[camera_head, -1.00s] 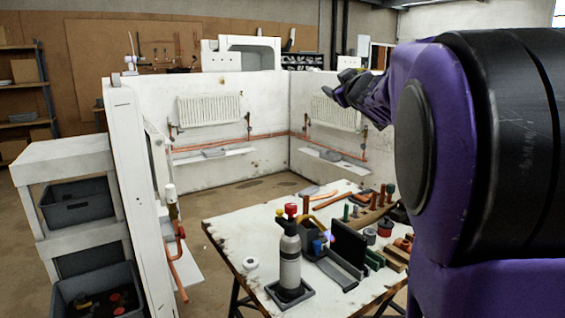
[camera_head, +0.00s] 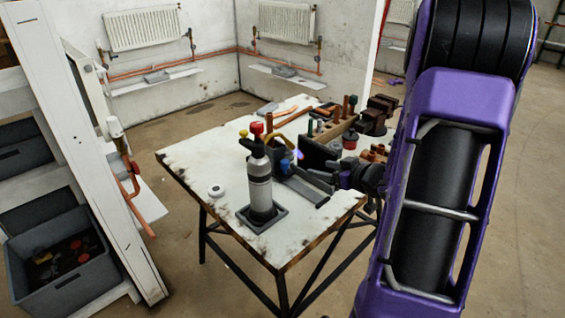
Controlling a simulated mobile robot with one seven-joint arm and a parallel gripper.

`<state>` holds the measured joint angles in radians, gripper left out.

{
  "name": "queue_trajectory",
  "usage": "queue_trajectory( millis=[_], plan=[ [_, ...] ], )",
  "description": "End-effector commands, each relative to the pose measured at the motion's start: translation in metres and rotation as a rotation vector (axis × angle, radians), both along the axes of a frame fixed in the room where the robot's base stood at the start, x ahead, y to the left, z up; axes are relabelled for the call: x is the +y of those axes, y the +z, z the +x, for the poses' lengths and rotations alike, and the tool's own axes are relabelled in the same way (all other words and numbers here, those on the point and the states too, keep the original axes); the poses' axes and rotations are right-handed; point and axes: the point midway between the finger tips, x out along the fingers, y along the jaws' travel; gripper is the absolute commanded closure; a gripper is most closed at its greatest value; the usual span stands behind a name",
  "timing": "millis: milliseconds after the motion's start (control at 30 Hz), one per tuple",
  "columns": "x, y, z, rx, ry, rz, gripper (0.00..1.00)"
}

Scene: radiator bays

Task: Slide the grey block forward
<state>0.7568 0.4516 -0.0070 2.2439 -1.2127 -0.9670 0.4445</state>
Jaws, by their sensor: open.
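A long, low grey block (camera_head: 306,191) lies on the white worktable (camera_head: 205,153), near its front right edge. It stretches diagonally behind and to the right of the gas bottle. My gripper (camera_head: 340,180) is small in the picture, at the table's right edge, pointing left. Its tips appear close to the right end of the grey block. I cannot tell whether they touch it. The jaws are open and nothing shows between them. My purple arm hides the table's right corner.
A gas bottle with a red cap (camera_head: 260,187) stands in a dark tray left of the block. A dark upright plate (camera_head: 314,155) stands behind it. Tools and a vise (camera_head: 376,115) crowd the back right. The table's left side is mostly clear, except a white roll (camera_head: 216,191).

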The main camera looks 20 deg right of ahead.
Motion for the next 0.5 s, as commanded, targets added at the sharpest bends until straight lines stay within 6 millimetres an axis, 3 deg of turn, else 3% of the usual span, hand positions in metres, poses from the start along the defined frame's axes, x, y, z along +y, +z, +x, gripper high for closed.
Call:
queue_trajectory(
  millis=[100,233,500],
  plan=[
    [0.002,-0.006,-0.008,0.000,0.000,0.032,0.33],
    [0.005,-0.010,-0.003,0.000,0.002,0.039,0.33],
    [0.016,-0.030,0.040,0.000,0.005,0.036,0.33]
  ],
)
